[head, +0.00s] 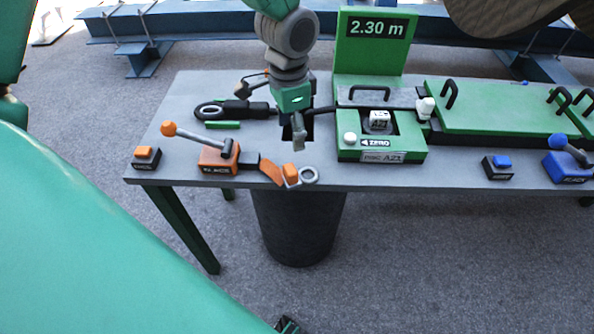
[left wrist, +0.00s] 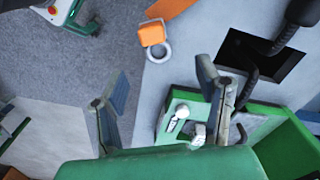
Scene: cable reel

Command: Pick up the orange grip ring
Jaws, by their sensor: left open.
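The orange grip ring (head: 291,173) is a small orange block with a pale grey ring beside it, at the front edge of the table, beside the end of an orange strip. In the left wrist view the orange grip ring (left wrist: 152,34) lies near the top middle, beyond my fingertips and clear of them. My left gripper (head: 297,134) points down over the table, to the right of and behind the ring in the head view. In the left wrist view my left gripper (left wrist: 163,84) has its two fingers spread wide with nothing between them. My right gripper is not seen.
The table (head: 450,172) has a dark square opening (left wrist: 262,58) near my left gripper. A green measuring unit (head: 382,150) stands to the right. An orange-knobbed lever (head: 220,155) stands left of the ring. A dark bin (head: 298,225) stands below the front edge.

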